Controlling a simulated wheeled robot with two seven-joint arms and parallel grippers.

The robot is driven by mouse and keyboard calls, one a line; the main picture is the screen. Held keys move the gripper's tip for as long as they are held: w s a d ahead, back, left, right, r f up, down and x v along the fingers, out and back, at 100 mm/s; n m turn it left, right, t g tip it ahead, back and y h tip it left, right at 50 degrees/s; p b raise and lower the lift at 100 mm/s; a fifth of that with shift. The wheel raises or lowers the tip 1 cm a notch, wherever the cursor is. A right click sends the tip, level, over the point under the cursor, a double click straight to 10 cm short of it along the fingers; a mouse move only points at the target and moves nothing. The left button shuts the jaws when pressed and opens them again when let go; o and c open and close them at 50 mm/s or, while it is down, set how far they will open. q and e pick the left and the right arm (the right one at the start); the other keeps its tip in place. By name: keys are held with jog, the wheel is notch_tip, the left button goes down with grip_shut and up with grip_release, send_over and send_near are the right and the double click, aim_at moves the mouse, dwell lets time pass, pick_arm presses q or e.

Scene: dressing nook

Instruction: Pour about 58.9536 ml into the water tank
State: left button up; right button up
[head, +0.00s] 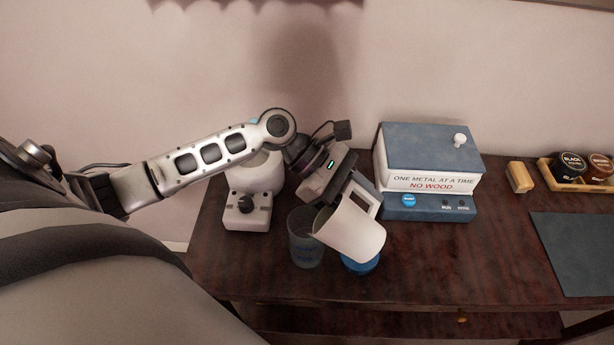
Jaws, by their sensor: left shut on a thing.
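My left gripper (353,189) is shut on the handle of a white jug (352,232). The jug is held tilted, its mouth down to the left. Its mouth is at the right side of the rim of a translucent grey open vessel (305,249) with blue markings, which looks like the water tank. The vessel stands upright on the dark wooden table (420,255). I cannot make out a stream or the liquid level. A round blue thing (362,266) sits beneath the jug, mostly hidden by it. My right gripper is not in view.
A white appliance with a black knob (248,205) stands left behind the vessel. A blue-and-white box machine (430,168) reads "NO WOOD". A brush (519,177), a wooden tray of tins (566,184) and a dark mat (580,252) lie right. Table centre-right is clear.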

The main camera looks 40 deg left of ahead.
pick_arm(q)
jog(key=shift+r+h+b, duration=0.1)
jog(key=shift+h+b, duration=0.2)
jog(key=shift+b, duration=0.05)
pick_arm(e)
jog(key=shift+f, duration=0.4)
pick_arm(q)
jog(key=shift+b, duration=0.3)
jog(key=shift+a+r+h+b, duration=0.1)
jog(key=shift+a+h+b, duration=0.05)
jog(key=shift+h+b, duration=0.2)
jog(key=shift+a+r, duration=0.1)
jog(key=shift+a, duration=0.1)
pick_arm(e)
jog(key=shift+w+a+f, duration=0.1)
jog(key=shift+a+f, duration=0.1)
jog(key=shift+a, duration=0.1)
pick_arm(q)
jog(key=shift+b, duration=0.35)
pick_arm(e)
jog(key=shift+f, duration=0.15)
pick_arm(q)
jog(key=shift+a+b, duration=0.15)
jog(key=shift+b, duration=0.25)
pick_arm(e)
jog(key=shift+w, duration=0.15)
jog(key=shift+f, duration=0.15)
